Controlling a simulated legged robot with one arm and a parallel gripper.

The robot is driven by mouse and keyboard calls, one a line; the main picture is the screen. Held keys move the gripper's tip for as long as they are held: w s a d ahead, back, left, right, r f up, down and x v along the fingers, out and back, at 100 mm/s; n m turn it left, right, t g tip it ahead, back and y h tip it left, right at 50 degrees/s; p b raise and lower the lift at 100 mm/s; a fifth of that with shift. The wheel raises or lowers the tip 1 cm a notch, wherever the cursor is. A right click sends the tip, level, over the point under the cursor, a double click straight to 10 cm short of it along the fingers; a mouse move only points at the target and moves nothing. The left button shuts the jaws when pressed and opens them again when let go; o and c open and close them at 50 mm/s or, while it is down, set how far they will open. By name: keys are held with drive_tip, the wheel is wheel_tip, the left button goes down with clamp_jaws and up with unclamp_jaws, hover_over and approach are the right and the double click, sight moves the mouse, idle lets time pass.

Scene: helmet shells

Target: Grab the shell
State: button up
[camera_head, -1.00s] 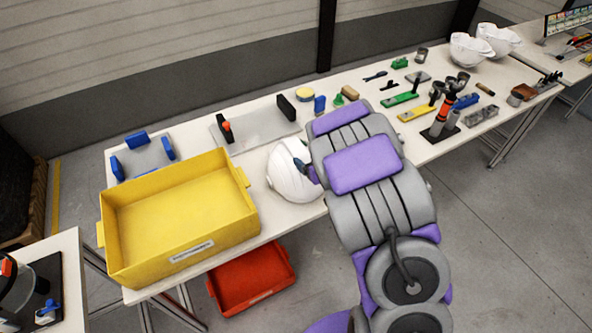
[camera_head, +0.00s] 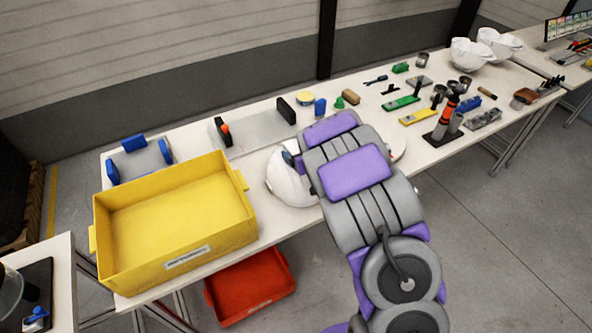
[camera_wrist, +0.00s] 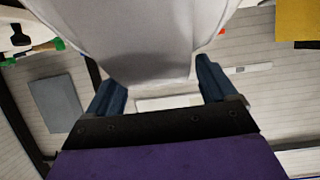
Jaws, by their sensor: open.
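A white helmet shell (camera_head: 283,182) sits on the long table, right of the yellow bin. My arm covers its right side in the head view. In the wrist view the pale shell (camera_wrist: 150,35) fills the top middle. My gripper (camera_wrist: 160,80) is open, with one dark blue finger on each side of the shell's lower part. I cannot tell whether the fingers touch it. In the head view the fingers are hidden behind my arm.
A yellow bin (camera_head: 180,265) stands on the table's near left, with a red bin (camera_head: 250,290) below. A grey plate with black blocks (camera_head: 262,133) lies behind the shell. Tools (camera_head: 418,116) and more white shells (camera_head: 470,53) stand to the right.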

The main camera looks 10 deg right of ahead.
drive_tip(key=shift+c, duration=0.2)
drive_tip(key=shift+s+f, duration=0.1)
drive_tip(key=shift+s, duration=0.05)
clamp_jaws()
idle(0.3)
